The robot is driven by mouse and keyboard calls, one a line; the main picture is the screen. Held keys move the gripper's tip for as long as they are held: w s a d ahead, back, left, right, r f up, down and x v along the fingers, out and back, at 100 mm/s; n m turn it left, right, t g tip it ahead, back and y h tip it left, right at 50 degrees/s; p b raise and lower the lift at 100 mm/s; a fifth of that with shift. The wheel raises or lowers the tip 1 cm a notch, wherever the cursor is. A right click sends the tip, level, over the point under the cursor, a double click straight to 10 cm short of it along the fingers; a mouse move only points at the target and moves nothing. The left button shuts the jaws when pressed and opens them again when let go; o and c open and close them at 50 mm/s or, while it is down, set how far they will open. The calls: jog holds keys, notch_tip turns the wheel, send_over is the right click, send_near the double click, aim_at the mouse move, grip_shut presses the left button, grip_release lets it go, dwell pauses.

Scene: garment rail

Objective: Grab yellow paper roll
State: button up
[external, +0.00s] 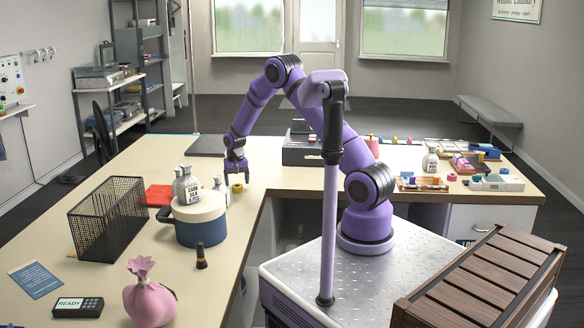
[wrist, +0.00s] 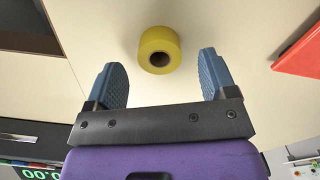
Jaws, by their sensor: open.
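The yellow paper roll (wrist: 154,42) stands on the beige counter with its dark core hole showing in the wrist view. It also shows small in the external view (external: 237,188), just below my gripper (external: 236,176). In the wrist view my gripper (wrist: 162,75) is open, with its two blue fingers apart and nothing between them. The roll lies just ahead of the fingertips, roughly centred between them.
A blue and cream pot (external: 200,222), grey bottles (external: 187,184) and a red folder (external: 158,195) are left of the roll. A black wire basket (external: 107,218) stands farther left. A dark flat panel (external: 212,145) lies behind. The counter edge is close on the right.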

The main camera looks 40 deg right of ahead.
notch_tip(320, 180, down, 3)
jog(key=shift+r, duration=0.1)
jog(key=c, duration=1)
jog(key=shift+r, duration=0.1)
